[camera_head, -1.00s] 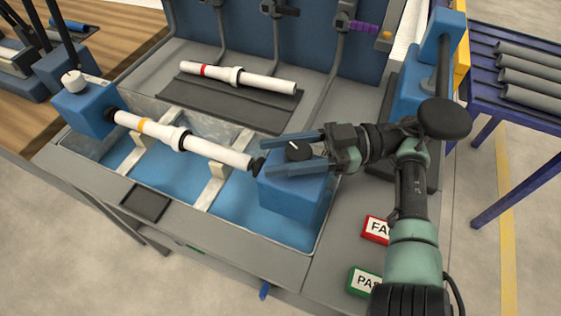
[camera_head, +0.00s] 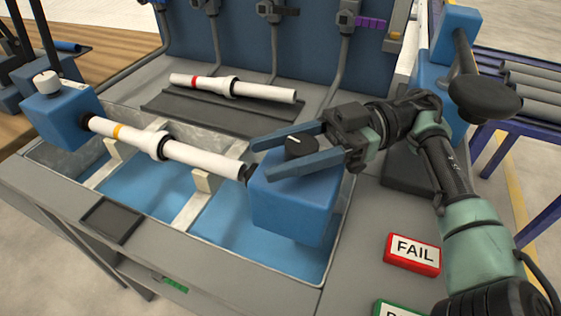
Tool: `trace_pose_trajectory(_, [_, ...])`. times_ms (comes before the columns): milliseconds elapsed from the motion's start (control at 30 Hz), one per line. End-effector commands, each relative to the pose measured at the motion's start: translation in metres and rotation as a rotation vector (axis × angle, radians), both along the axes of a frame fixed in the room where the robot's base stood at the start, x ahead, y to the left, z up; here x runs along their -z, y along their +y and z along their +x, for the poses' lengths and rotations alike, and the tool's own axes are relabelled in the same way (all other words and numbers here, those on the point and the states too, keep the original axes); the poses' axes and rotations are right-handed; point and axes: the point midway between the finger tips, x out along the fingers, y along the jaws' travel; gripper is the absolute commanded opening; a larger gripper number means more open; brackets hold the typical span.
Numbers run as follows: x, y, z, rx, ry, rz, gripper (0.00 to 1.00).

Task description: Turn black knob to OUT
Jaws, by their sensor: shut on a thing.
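The black knob (camera_head: 300,147) stands on top of the blue block (camera_head: 292,205) at the right end of the water tank. A white mark shows on its top. My gripper (camera_head: 268,158) reaches in from the right, with one blue finger on the far side of the knob and one on the near side. The fingers are shut on the knob, near their middle. No OUT label is readable.
A white pipe with a red band (camera_head: 235,88) lies on a dark rack behind the tank. A red FAIL block (camera_head: 412,254) and a partly cut-off green block (camera_head: 398,309) sit at the front right. Grey pipes (camera_head: 530,85) lie on a rack at right.

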Motion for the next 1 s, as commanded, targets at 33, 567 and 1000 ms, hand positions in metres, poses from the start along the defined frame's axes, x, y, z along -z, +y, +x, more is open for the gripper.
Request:
trace_pose_trajectory(33, [0.0017, 0.0015, -0.0011, -0.01, -0.001, -0.003, 0.0])
trace_pose_trajectory(567, [0.0001, 0.0016, -0.0013, -0.012, -0.001, -0.002, 0.73])
trace_pose_trajectory(1000, [-0.0007, 0.0025, -0.0003, -0.007, 0.0, -0.001, 0.83])
